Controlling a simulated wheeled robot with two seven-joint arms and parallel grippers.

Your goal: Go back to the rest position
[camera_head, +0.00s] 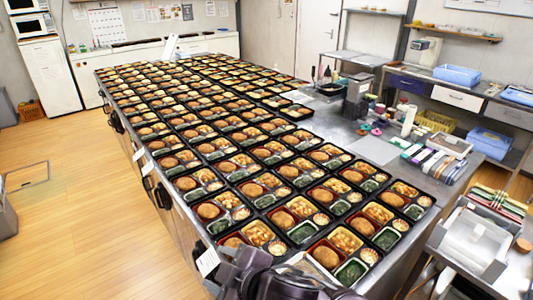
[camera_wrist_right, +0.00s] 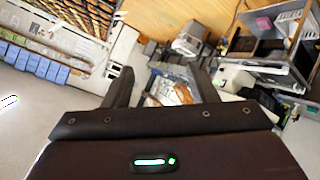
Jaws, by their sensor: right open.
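Many black bento trays (camera_head: 262,200) stand in rows on a long steel table, filled with a brown patty, orange cubes, greens and other small portions. My right gripper (camera_wrist_right: 163,88) shows in the right wrist view with its two dark fingers spread apart and nothing between them. In the head view, dark grey parts of my right arm and gripper (camera_head: 275,280) show at the bottom edge, close to the near end of the table. The fingertips cannot be made out there. My left gripper is in neither view.
The near right of the table (camera_head: 375,150) has a bare steel patch. A side counter with blue bins (camera_head: 457,75) runs along the right. A white machine (camera_head: 470,245) stands at the lower right. Open wooden floor (camera_head: 85,205) lies on the left.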

